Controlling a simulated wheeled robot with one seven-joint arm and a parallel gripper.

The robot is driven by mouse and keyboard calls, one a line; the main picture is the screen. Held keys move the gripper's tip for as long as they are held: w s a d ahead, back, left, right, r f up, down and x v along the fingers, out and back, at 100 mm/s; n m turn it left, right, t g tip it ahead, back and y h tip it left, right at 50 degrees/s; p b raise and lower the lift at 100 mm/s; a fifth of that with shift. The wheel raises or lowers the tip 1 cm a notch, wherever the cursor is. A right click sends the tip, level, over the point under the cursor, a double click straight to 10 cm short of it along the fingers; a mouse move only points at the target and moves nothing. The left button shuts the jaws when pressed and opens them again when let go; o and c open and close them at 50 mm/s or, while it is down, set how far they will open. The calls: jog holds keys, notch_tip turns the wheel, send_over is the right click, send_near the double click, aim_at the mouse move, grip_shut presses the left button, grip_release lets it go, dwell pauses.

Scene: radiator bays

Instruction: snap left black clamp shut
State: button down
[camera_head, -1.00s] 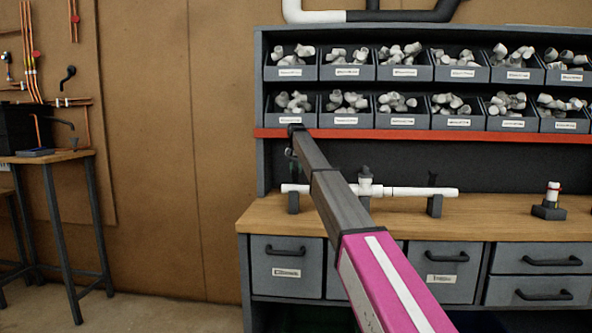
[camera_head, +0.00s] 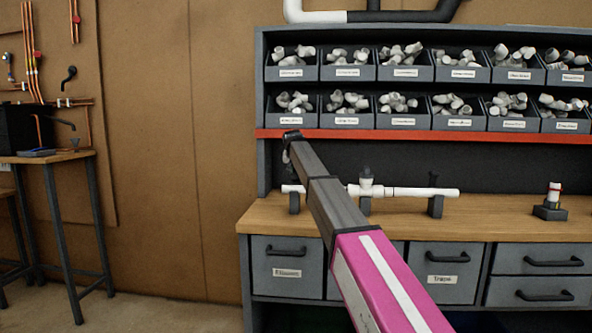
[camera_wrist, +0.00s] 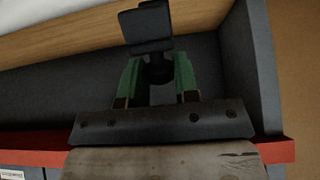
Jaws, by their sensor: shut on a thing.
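The left black clamp (camera_head: 294,203) stands on the bench under the left end of a white pipe (camera_head: 410,191). Its upper part is not clear behind my arm. More black supports stand under the pipe's middle (camera_head: 365,206) and right end (camera_head: 436,205). In the wrist view my gripper (camera_wrist: 156,64) has green fingers closed on a black piece (camera_wrist: 150,26) with a round knob between them and a flat block beyond. I cannot tell if this piece is part of the left clamp. In the head view my gripper is mostly hidden at the arm's far end, above the pipe's left end.
Two rows of grey bins (camera_head: 404,72) with white fittings sit above a red shelf edge (camera_head: 420,135), close over my arm's end. Drawers fill the bench front (camera_head: 448,272). A small black stand with a white fitting (camera_head: 553,193) is at right. The bench right of the pipe is mostly clear.

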aim_at(295, 174)
jog(key=s+t, duration=0.1)
jog(key=s+f+t, duration=0.1)
jog(key=t, duration=0.1)
jog(key=s+t, duration=0.1)
jog(key=shift+s+f+t, duration=0.25)
jog(key=shift+s+t, duration=0.05)
jog(key=shift+s, duration=0.05)
jog(key=shift+s+a+f+t, duration=0.1)
jog(key=shift+s+f+t, duration=0.3)
jog(key=shift+t, duration=0.45)
jog(key=shift+s+f+t, duration=0.35)
jog(key=shift+t, duration=0.5)
jog(key=c, duration=0.9)
grip_release()
jog(key=shift+o, duration=0.2)
jog(key=v, duration=1)
jog(key=shift+s, duration=0.4)
